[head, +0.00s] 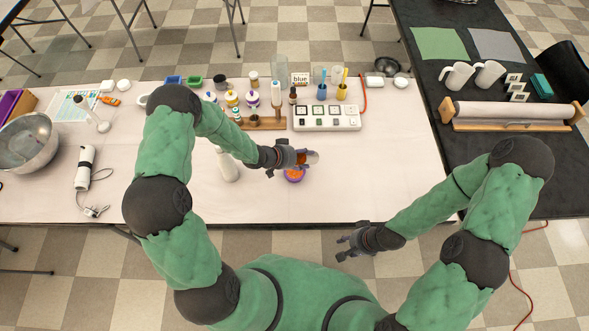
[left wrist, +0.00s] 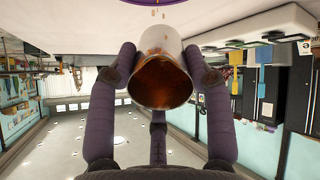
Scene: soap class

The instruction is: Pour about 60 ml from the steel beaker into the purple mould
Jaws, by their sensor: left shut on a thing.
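The steel beaker (head: 312,158) is in my left gripper (head: 303,158), whose fingers close around it above the front middle of the table. In the left wrist view the beaker (left wrist: 163,45) sits between the dark fingers, tilted, with amber colour showing at its near end. Small amber drops show beside it in that view. The purple mould (head: 287,179) stands on the table just below the beaker, with orange content visible inside; part of its rim (left wrist: 95,14) shows in the left wrist view. My right gripper (head: 343,247) is empty with fingers apart, off the table's front edge.
A white bottle (head: 227,165) stands left of the mould. A steel bowl (head: 27,143) is at the far left. The table's front right is clear.

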